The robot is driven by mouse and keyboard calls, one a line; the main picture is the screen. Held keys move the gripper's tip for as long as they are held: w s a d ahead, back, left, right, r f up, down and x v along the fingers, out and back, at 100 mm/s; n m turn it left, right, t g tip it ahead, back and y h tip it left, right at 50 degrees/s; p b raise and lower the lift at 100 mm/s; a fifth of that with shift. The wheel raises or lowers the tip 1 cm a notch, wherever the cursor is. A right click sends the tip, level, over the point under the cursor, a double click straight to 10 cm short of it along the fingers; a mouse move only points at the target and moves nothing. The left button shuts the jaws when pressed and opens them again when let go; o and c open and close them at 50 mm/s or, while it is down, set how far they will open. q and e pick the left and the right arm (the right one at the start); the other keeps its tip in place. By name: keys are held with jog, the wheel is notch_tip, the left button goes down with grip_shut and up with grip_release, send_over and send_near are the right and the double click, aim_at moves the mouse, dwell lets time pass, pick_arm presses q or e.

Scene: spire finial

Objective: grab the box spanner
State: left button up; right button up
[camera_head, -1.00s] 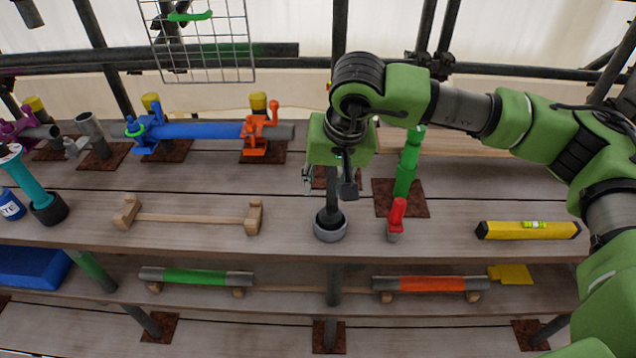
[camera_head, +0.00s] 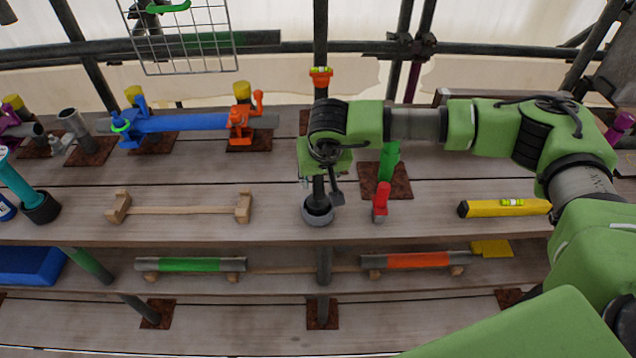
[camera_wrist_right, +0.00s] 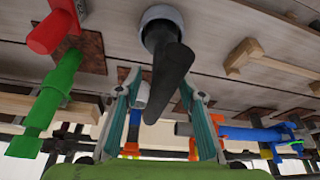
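A dark tool with a tapered handle stands upright in a grey round foot on the middle shelf board; I take it to be the box spanner (camera_head: 317,207). It also shows in the right wrist view (camera_wrist_right: 171,75), its dark handle pointing toward the camera. My right gripper (camera_head: 322,180) is above it, pointing down. In the right wrist view my right gripper (camera_wrist_right: 160,82) has its teal fingers spread, one on each side of the handle, with gaps visible. The head view partly hides the handle behind the gripper. My left gripper is not in view.
A red-handled tool (camera_head: 380,203) stands close to the right, with a green upright post (camera_head: 389,160) behind it. A yellow spirit level (camera_head: 505,208) lies further right. A wooden cradle (camera_head: 180,209) is on the left. Bare board lies between cradle and tool.

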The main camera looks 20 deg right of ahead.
jog(key=shift+x, duration=1.3)
grip_shut()
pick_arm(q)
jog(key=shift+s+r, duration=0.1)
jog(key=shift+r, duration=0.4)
pick_arm(e)
jog(key=shift+r, duration=0.15)
jog(key=shift+w+r, duration=0.1)
